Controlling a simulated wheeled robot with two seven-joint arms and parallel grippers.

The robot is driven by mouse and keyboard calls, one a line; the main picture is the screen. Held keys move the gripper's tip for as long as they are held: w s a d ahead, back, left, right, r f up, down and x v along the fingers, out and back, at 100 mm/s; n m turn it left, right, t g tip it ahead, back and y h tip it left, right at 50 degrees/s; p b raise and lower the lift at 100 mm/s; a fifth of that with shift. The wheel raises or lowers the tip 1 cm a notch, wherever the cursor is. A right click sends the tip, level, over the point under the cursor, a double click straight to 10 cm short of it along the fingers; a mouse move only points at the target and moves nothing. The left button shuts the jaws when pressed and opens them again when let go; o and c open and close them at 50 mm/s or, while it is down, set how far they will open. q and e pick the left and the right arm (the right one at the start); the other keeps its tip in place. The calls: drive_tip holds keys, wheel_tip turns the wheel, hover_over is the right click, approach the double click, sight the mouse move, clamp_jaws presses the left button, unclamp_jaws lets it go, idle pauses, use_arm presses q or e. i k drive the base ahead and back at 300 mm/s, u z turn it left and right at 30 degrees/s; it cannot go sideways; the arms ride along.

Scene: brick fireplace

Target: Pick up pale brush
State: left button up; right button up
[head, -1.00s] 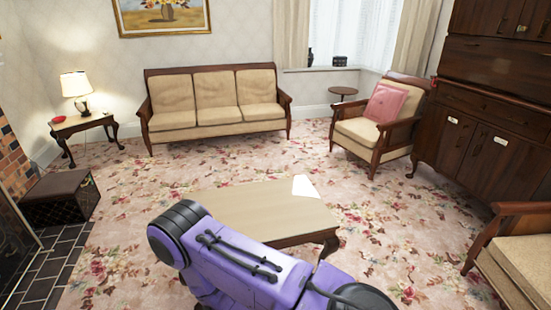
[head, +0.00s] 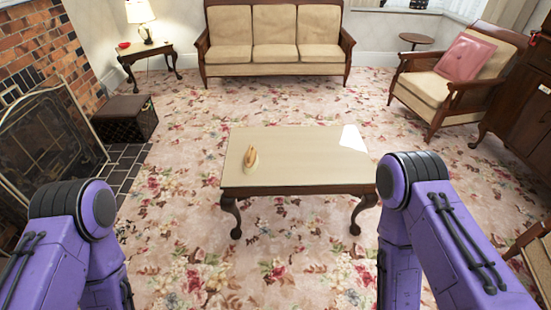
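A small pale, tan-orange object (head: 251,157), which looks like the brush, lies near the left end of the coffee table (head: 305,151). It is too small to make out its details. My two purple arms come in at the lower left and lower right, on either side of the table's near edge. Neither gripper shows in the head view, so their state is hidden. Nothing of mine touches the small object.
The wooden coffee table stands ahead on the floral carpet (head: 270,265). A sofa (head: 275,50) is behind it, an armchair (head: 450,80) to the right. A fire screen (head: 50,145) and a dark box (head: 125,120) are to the left. Carpet around the table is clear.

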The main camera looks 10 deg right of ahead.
sight(250, 160)
drive_tip(key=u, duration=0.25)
drive_tip(key=i, duration=1.65)
drive_tip(key=u, duration=0.1)
